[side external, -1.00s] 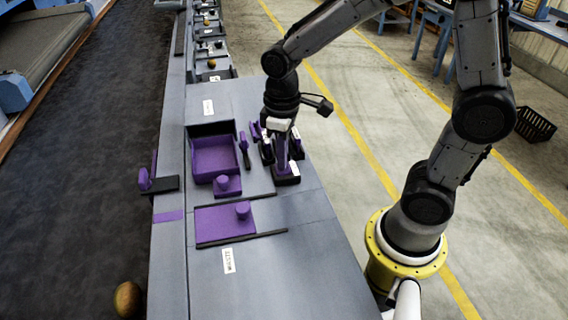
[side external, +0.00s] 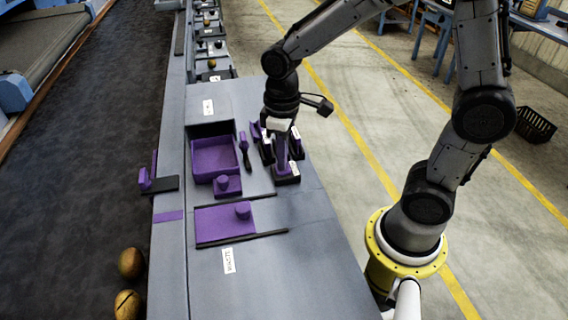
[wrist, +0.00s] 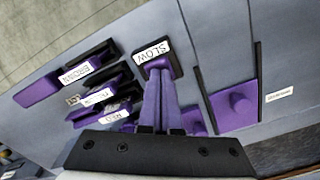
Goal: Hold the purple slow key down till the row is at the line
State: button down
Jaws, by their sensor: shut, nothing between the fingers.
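The slow key shows in the wrist view as a black housing with a white SLOW label (wrist: 152,52). In the side view its black housing (side external: 287,179) stands near the panel's right edge. My gripper (side external: 283,166) is upright above it, shut and empty. In the wrist view my gripper's long purple fingers (wrist: 159,76) reach down onto the key and hide most of it. I cannot tell how far the key is pressed. Two brown potatoes, an upper one (side external: 131,263) and a lower one (side external: 127,304), lie on the dark belt. A purple strip (side external: 168,215) crosses the belt's edge ledge.
Several black-and-purple keys with white labels (wrist: 75,74) stand close beside the slow key. A purple tray (side external: 232,158) and a purple plate with a round knob (side external: 212,229) lie on the grey panel. A purple marker on a black bracket (side external: 146,180) overhangs the belt.

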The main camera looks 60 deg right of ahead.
aim_at(288, 168)
jog(key=shift+r, duration=3.5)
jog(key=shift+r, duration=0.1)
jog(key=s+d+r+m+t, duration=0.1)
jog(key=s+r+t, duration=0.1)
jog(key=s, duration=0.4)
jog(key=s+d+r+m+t, duration=0.1)
jog(key=s+m+t, duration=0.1)
jog(key=s, duration=0.5)
jog(key=shift+r+t, duration=0.4)
jog(key=shift+t, duration=0.4)
dwell(0.4)
